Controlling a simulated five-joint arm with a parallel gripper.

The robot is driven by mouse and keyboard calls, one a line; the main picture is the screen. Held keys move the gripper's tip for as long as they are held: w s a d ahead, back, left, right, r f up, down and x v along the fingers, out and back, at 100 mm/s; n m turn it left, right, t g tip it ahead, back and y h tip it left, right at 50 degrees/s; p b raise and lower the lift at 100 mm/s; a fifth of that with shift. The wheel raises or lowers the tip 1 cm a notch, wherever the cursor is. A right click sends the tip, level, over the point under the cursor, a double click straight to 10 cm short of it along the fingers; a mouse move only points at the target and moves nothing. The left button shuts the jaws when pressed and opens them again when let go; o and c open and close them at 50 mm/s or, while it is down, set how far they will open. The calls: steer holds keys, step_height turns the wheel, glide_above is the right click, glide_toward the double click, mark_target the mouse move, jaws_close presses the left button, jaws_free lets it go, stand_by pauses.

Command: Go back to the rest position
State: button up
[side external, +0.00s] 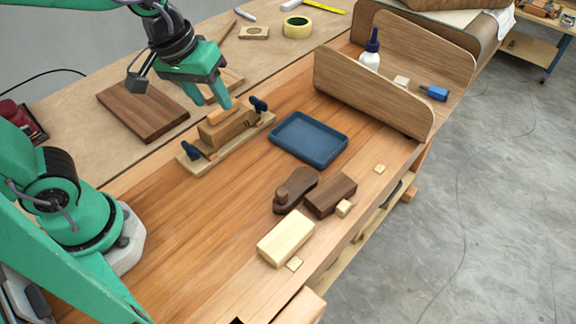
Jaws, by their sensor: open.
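My gripper (212,98) is on the end of my green arm in the upper left of the view, with its jaws open. Its fingers point down just above a small wooden clamping form (226,128). An orange-tan piece (219,115) lies at the top of the form, close to the fingertips. I cannot tell whether the fingers touch it. The form sits on a light wooden base strip (200,166) with dark blue clamps (190,151) at both ends.
A blue tray (309,158) lies right of the form. Wood blocks (286,238) and a dark sanding block (296,188) lie near the front edge. A curved plywood rack (372,92) with a glue bottle (371,58) stands at back right. A dark board (143,108) lies left.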

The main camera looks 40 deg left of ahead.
steer(key=s+a+r+m+t, duration=0.2)
steer(key=s+a+m, duration=0.1)
steer(key=s+a, duration=0.3)
steer(key=shift+a+r+m+y, duration=0.4)
